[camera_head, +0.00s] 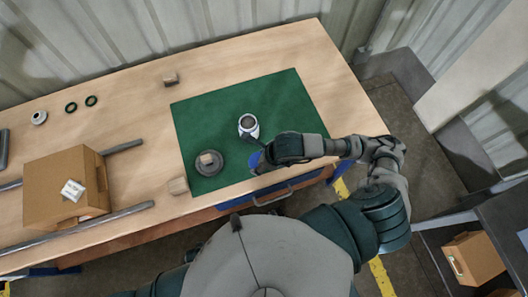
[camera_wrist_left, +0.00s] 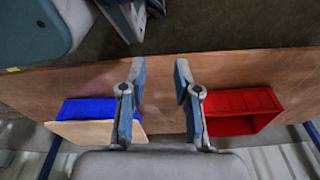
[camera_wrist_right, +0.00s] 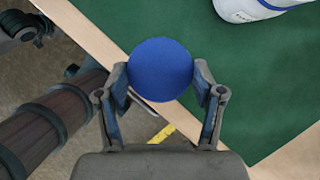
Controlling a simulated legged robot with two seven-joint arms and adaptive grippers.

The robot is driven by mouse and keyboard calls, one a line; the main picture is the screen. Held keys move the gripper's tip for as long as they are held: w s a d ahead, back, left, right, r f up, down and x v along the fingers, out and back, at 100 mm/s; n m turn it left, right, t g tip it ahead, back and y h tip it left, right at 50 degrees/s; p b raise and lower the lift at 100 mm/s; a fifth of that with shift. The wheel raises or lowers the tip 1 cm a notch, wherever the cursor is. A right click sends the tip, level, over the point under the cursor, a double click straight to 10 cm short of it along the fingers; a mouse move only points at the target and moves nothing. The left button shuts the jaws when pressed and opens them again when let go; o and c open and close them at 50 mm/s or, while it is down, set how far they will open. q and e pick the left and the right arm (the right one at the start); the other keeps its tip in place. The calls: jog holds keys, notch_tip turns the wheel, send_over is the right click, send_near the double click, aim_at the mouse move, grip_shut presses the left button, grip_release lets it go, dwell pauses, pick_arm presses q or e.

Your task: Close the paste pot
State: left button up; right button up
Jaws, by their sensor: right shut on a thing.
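The paste pot (camera_head: 249,126) is a small white pot standing on the green mat (camera_head: 215,120) with its top open and dark inside. Its white side with a blue band shows at the top right of the right wrist view (camera_wrist_right: 245,9). My right gripper (camera_head: 261,157) is shut on a round blue lid (camera_wrist_right: 160,68), held in front of the pot and apart from it, near the mat's front edge. My left gripper (camera_wrist_left: 158,75) is open and empty in its wrist view; the head view does not show it.
A dark grey disc (camera_head: 208,169) with a tan block on it lies left of the pot. A cardboard box (camera_head: 50,190) and dark rings (camera_head: 91,100) are farther left. The left wrist view shows a red bin (camera_wrist_left: 245,100) and a blue bin (camera_wrist_left: 85,109).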

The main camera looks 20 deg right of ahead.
pick_arm(q)
jog(key=shift+s+a+f+p, duration=0.15)
jog(key=shift+s+f+p, duration=0.15)
jog(key=shift+s+f, duration=0.5)
jog(key=shift+s+a+f+p, duration=0.15)
jog(key=shift+s+f+p, duration=0.1)
jog(key=shift+s+f, duration=0.5)
pick_arm(e)
jog(key=shift+s+a, duration=0.55)
jog(key=shift+s, duration=0.15)
pick_arm(q)
jog(key=shift+s+r, duration=0.15)
